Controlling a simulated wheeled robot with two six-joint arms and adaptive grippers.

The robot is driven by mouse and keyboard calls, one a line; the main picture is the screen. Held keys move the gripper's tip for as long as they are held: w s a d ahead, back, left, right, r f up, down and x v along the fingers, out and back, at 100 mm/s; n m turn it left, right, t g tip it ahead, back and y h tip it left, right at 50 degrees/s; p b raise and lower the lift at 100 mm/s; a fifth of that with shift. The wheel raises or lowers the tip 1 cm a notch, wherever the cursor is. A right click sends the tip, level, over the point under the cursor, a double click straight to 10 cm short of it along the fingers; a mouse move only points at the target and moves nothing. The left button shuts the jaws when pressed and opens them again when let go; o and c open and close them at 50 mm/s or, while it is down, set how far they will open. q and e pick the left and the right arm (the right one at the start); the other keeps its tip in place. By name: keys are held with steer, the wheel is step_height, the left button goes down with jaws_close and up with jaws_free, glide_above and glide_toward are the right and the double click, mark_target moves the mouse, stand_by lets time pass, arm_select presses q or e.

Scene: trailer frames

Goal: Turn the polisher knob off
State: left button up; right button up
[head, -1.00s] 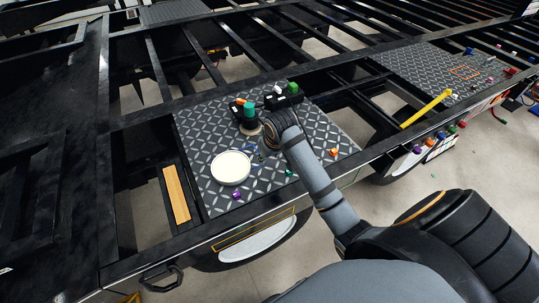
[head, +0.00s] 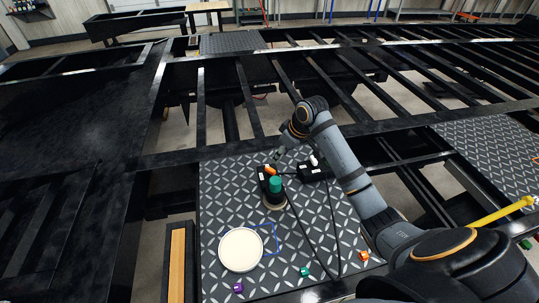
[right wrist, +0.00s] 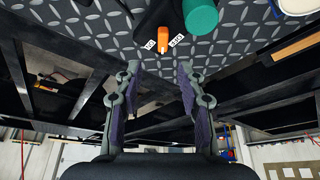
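The polisher (head: 275,187) stands on the patterned plate, with a green cylindrical top (right wrist: 202,16) and a tan round base. Beside it is a black switch box with an orange knob (head: 270,170). In the right wrist view the orange knob (right wrist: 164,38) stands between two small white labels, whose lettering is too small to read surely. My right gripper (right wrist: 159,68) is open and empty, its fingers spread on either side below the knob in that view, apart from it. In the head view the right gripper (head: 279,153) is small, just beyond the knob. My left gripper is out of view.
A second black box (head: 313,173) with a white knob stands right of the polisher. A white disc (head: 240,249), a blue wire outline and small coloured blocks lie on the plate (head: 222,205). Black frame beams with open gaps surround the plate.

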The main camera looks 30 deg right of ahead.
mark_target(271, 169)
steer(key=p+x, duration=0.2)
steer(key=x, duration=0.6)
steer(key=shift+a+f, duration=0.2)
steer(key=shift+f, duration=0.1)
steer(key=shift+w+a+f, duration=0.1)
steer(key=shift+a+f, duration=0.05)
steer(key=shift+f, duration=0.25)
steer(key=shift+a+f, duration=0.1)
steer(key=shift+f, duration=0.15)
steer(key=shift+w+f, duration=0.1)
steer(key=shift+f, duration=0.05)
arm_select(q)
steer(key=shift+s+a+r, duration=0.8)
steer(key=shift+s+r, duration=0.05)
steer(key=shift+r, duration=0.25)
arm_select(e)
jaws_close()
